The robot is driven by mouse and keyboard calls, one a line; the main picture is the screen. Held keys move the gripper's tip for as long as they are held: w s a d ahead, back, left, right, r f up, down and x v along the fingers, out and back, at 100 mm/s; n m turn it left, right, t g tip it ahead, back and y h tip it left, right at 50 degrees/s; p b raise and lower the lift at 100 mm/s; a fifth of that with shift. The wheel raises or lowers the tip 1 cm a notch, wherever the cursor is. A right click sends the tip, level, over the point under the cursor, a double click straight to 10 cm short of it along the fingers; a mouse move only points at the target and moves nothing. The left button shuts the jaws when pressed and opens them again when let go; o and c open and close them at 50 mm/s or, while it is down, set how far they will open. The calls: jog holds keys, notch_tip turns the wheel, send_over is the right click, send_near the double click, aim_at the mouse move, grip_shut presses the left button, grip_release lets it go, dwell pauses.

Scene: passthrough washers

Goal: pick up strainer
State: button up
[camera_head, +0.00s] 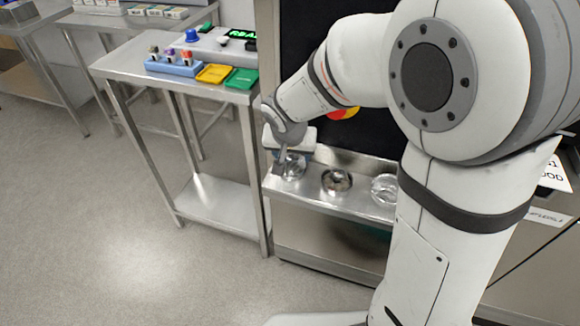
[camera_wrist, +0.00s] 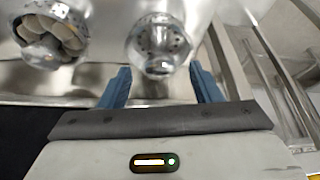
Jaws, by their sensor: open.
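A shiny metal strainer (camera_wrist: 158,38) with small holes shows at the top middle of the wrist view. In the head view it appears to be the leftmost of three round metal things, the strainer (camera_head: 293,170) on the steel ledge (camera_head: 360,206). My gripper (camera_wrist: 160,76) is open, with one blue finger to each side of the strainer's near end. No grip on it shows. In the head view my gripper (camera_head: 281,160) is over the left end of the ledge, at the strainer, and partly hides it.
A metal bowl-like thing (camera_wrist: 50,30) with beige pieces stands left of the strainer in the wrist view. Two more round metal things, a middle one (camera_head: 336,181) and a right one (camera_head: 385,188), share the ledge. A steel side table (camera_head: 130,62) stands left. A dark panel rises behind.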

jog(key=shift+c, duration=0.5)
grip_shut()
